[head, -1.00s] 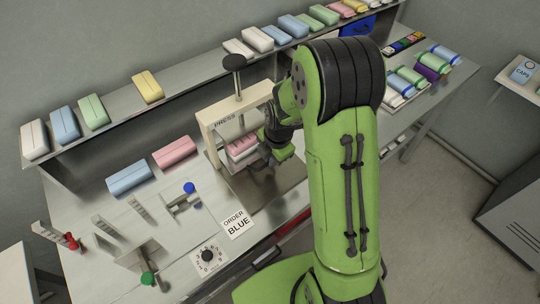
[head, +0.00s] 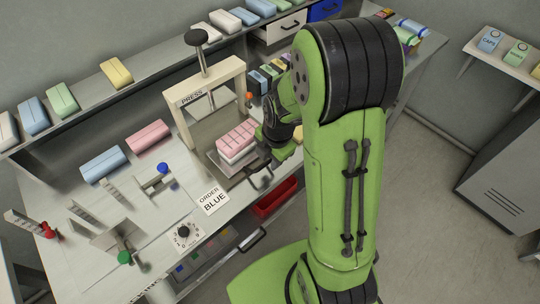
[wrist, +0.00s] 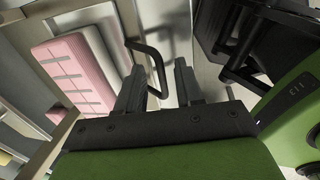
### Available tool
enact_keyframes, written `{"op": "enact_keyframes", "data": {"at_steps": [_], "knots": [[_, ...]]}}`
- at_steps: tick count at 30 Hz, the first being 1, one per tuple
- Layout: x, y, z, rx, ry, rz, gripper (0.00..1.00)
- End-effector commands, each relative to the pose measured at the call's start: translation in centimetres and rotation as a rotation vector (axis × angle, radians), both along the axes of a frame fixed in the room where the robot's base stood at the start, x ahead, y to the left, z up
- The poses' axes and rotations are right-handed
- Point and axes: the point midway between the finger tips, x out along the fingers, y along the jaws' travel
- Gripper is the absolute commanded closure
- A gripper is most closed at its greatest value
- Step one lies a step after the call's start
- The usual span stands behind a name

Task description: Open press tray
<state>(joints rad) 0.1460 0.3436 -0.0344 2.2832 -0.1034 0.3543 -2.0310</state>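The press (head: 196,97) is a cream frame with a black knob on top. Its tray (head: 222,163) sticks out of the front, carrying a pink-and-white block (head: 237,142) with a scored top. The block shows at the left of the wrist view (wrist: 75,65). The tray's dark handle (head: 262,180) is at its front edge. My gripper (wrist: 159,68) is open, its two dark fingers apart. In the wrist view the handle (wrist: 153,56) reaches into the gap between them, with no clear grip on it. In the head view my arm partly hides the fingers.
An "ORDER BLUE" card (head: 213,201) and a dial (head: 183,232) lie front left of the tray. A red open drawer (head: 275,197) is below the bench edge. Blue and pink packs (head: 148,136) lie left of the press. A shelf of packs runs behind.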

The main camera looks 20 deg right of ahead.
Motion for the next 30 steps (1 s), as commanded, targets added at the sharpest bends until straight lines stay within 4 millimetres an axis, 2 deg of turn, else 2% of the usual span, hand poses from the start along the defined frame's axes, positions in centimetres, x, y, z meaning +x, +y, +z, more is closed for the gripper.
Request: {"op": "enact_keyframes", "data": {"at_steps": [7, 10, 21, 24, 30], "knots": [[0.0, 0.0, 0.1, 0.001, 0.0, 0.002, 0.64], [-0.1, 0.0, 1.2, 0.0, -0.003, 0.002, 0.64], [-1.8, -0.6, 11.3, 0.0, -0.005, 0.001, 0.64], [-2.2, -0.8, 13.5, -0.001, -0.004, 0.001, 0.64], [-2.6, -0.9, 15.5, 0.0, -0.001, 0.001, 0.64]]}}
